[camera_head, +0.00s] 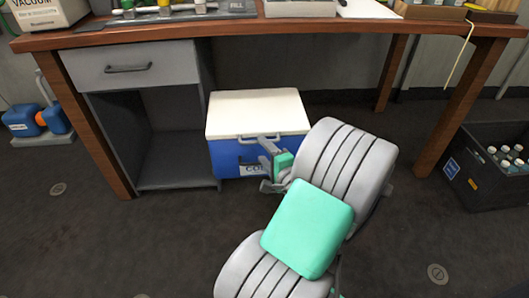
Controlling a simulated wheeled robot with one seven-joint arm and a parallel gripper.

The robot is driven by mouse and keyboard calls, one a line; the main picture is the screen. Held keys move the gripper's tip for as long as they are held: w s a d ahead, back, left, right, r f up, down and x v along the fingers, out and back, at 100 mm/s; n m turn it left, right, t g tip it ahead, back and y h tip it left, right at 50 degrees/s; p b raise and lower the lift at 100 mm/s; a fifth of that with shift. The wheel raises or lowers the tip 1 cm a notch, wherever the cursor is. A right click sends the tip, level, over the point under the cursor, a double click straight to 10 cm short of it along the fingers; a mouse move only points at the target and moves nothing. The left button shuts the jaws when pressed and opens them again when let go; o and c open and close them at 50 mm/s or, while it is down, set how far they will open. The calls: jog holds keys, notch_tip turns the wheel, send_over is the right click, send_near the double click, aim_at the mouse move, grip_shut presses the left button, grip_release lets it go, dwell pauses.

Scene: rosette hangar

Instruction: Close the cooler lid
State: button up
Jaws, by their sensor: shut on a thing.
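The cooler (228,158) has a blue body and a white lid (256,112). It stands on the floor under the desk, right of the drawer unit. The lid lies flat over the body and looks down, though I cannot tell whether a small gap is left at the front edge. A grey handle (246,138) runs along the lid's front edge. My gripper (266,150) is at the cooler's front, shut on what appears to be this handle. The gripper and my arm hide the lower right of the cooler's front and part of its label.
The wooden desk (300,28) overhangs the cooler, with objects on top. The grey drawer unit (140,68) is close on the left. A black crate of bottles (478,178) stands at the right. A blue container (22,121) is far left.

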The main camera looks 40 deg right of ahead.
jog(key=shift+s+a+f, duration=0.1)
jog(key=shift+f, duration=0.25)
jog(key=p+v, duration=0.2)
jog(key=v, duration=0.5)
jog(key=shift+s+r+p, duration=0.3)
jog(key=shift+s+p, duration=0.05)
